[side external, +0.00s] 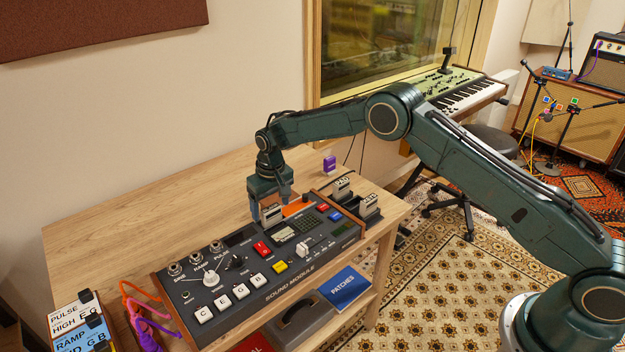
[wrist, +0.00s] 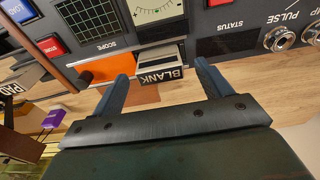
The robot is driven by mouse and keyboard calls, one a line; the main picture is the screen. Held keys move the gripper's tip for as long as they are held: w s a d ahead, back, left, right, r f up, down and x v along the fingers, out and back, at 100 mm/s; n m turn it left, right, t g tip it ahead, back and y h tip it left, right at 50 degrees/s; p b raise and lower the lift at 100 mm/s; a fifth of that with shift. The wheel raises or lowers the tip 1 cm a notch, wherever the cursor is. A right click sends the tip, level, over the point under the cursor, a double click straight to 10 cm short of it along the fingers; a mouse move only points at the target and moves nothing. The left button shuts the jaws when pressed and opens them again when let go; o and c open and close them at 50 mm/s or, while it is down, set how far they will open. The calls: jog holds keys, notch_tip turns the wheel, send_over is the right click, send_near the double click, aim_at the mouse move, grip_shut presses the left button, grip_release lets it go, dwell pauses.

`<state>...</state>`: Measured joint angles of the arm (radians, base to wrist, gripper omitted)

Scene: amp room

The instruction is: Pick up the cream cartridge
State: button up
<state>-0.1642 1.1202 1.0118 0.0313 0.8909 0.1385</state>
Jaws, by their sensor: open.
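A cartridge with a pale, cream-looking face and a dark label reading BLANK (wrist: 160,64) stands at the back edge of the sound module (wrist: 222,20). In the wrist view it lies between the two fingers of my gripper (wrist: 161,74), with a gap on each side. In the side view the cartridge (side external: 271,214) shows just under my gripper (side external: 270,203), which points down over the module's (side external: 262,283) back edge. My gripper is open and holds nothing. Whether the cartridge sits in a slot is hard to tell.
An orange panel (side external: 297,206) is right of the cartridge. A rack at the module's right holds cartridges marked PAD (side external: 342,186). A purple cartridge (side external: 329,164) stands on the wooden table (side external: 130,219) behind. The table's back left is clear. Pulse and ramp cards (side external: 76,317) stand front left.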

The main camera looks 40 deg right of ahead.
jog(key=shift+w+f, duration=0.1)
jog(key=shift+f, duration=0.85)
jog(key=shift+c, duration=0.5)
jog(key=c, duration=1)
